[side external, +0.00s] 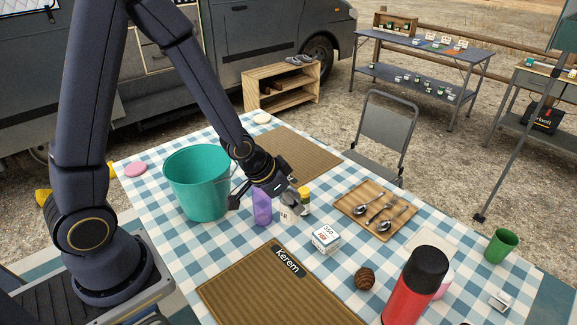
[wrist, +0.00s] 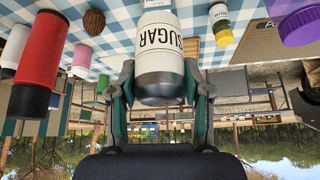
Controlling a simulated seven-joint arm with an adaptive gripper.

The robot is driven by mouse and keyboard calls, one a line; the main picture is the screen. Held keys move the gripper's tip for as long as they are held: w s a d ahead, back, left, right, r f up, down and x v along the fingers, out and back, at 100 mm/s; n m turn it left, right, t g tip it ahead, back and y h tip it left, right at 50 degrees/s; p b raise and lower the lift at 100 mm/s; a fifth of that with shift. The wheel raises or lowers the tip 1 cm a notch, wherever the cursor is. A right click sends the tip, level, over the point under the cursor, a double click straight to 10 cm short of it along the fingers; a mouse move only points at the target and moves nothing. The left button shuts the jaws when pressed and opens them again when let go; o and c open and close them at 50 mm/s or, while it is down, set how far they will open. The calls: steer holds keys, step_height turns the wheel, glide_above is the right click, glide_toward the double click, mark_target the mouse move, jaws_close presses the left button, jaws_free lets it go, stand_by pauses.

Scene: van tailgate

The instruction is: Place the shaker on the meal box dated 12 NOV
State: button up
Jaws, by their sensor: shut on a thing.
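My gripper (wrist: 160,88) is shut on the shaker, a cream cylinder with a grey metal end and the word SUGAR (wrist: 158,45). The wrist picture appears upside down. In the side view the shaker (side external: 287,215) is upright, partly hidden by my gripper (side external: 272,200); I cannot tell whether it touches the table. A small white box with dark and red print (side external: 326,238) sits to its right, nearer the camera. Its date is not legible. Another small white box (side external: 500,302) lies at the right edge of the table.
A purple bottle (side external: 262,207) and a yellow-capped jar (side external: 304,198) stand close beside the shaker. A teal bucket (side external: 198,185) is left. A wooden tray with cutlery (side external: 352,207), a pinecone (side external: 365,279), a red flask (side external: 408,295) and a green cup (side external: 501,247) are right.

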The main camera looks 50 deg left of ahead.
steer(key=shift+s+d+r, duration=0.15)
steer(key=shift+s+d, duration=0.35)
steer(key=shift+s, duration=0.2)
steer(key=shift+w+d, duration=0.1)
steer(key=shift+d, duration=0.05)
steer(key=w+f, duration=0.4)
steer(key=w, duration=0.4)
glide_above(326, 234)
steer(key=shift+w+f, duration=0.1)
steer(key=shift+f, duration=4.35)
steer(key=shift+f, duration=0.2)
steer(key=o, duration=1.2)
